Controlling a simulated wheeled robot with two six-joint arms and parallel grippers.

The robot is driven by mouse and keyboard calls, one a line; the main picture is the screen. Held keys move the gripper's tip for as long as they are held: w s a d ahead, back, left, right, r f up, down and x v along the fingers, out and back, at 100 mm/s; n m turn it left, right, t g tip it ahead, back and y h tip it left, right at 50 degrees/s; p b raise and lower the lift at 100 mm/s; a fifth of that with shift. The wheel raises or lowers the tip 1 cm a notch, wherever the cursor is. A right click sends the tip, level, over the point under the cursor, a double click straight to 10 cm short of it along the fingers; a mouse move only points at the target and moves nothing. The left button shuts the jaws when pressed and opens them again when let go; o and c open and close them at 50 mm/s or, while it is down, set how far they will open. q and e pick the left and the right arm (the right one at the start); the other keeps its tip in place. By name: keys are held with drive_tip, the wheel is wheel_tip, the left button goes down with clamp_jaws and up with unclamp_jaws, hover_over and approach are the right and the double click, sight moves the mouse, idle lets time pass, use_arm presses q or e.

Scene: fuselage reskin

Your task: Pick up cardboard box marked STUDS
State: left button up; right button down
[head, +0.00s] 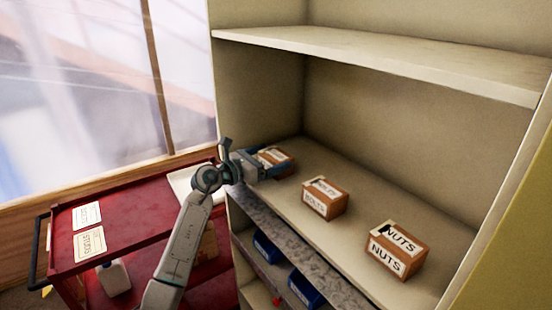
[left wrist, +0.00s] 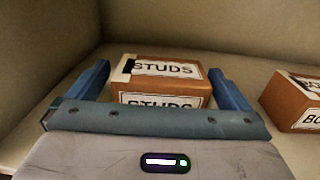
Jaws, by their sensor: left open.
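The cardboard box marked STUDS (head: 276,157) stands on the shelf at its left end, partly hidden behind my left gripper in the head view. In the left wrist view the STUDS box (left wrist: 160,72) shows its label on the top and on the near face. My left gripper (head: 270,165) is open, with its blue fingers (left wrist: 162,85) on either side of the box. A small gap shows between the box and each finger. My right gripper is not in view.
On the same shelf (head: 345,233) stand a BOLTS box (head: 325,198) and a NUTS box (head: 397,249) to the right. An upper shelf (head: 390,60) is above. A red cart (head: 130,220) with label cards stands at left. Blue bins (head: 305,288) sit below.

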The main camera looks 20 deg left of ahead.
sight(279, 153)
use_arm(q)
drive_tip(key=shift+w+d+r+p, duration=0.3)
drive_tip(key=shift+w+d+p, duration=0.25)
drive_tip(key=shift+w+d, duration=0.35)
drive_tip(key=shift+w+d+f, duration=0.2)
drive_tip(key=shift+w, duration=0.2)
drive_tip(key=c, duration=1)
drive_tip(key=shift+r, duration=0.1)
drive_tip(key=shift+c, duration=0.6)
